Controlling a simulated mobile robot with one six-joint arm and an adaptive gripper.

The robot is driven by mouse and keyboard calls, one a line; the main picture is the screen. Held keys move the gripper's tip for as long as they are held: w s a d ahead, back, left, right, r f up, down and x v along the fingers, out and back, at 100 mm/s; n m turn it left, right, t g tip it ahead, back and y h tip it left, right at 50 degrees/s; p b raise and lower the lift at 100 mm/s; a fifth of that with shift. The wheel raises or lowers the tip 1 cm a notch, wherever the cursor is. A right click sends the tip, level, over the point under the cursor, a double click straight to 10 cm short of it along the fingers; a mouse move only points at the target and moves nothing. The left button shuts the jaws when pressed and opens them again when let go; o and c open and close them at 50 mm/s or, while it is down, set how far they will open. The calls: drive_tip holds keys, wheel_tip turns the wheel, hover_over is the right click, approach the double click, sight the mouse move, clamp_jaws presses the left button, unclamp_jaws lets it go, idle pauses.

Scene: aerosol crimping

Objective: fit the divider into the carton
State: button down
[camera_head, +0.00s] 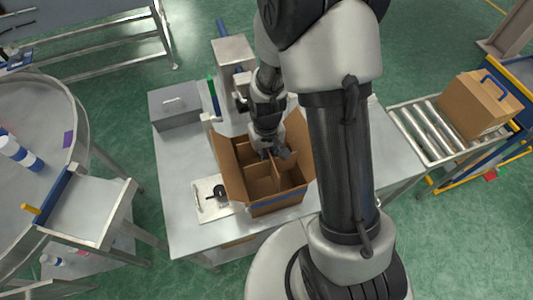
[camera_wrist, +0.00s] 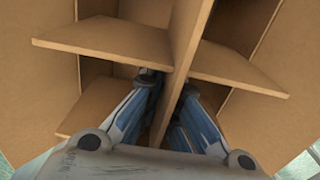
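The open brown carton (camera_head: 232,177) stands on the grey table, with its flaps spread outward. The cardboard divider (camera_head: 262,170) sits inside its walls and splits it into cells; whether it rests on the floor of the carton is hidden. My gripper (camera_head: 274,153) points down into the carton at the divider. In the wrist view my gripper (camera_wrist: 168,98) has one finger on each side of the divider's middle panel (camera_wrist: 186,50), near the crossing, and appears shut on it. Cross panels (camera_wrist: 105,38) stick out to both sides. The carton walls (camera_wrist: 35,85) surround them.
A grey box (camera_head: 175,104) and a machine (camera_head: 234,58) stand at the back of the table. A white plate with a black part (camera_head: 218,192) lies left of the carton. A roller conveyor (camera_head: 436,133) with a closed carton (camera_head: 474,104) is at right. A round table (camera_head: 40,115) is at left.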

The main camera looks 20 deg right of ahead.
drive_tip(key=shift+f+b, duration=3.8)
drive_tip(key=shift+f, duration=1.45)
drive_tip(key=c, duration=1.7)
unclamp_jaws()
wheel_tip(320, 180, up, 12)
drive_tip(key=shift+r, duration=0.1)
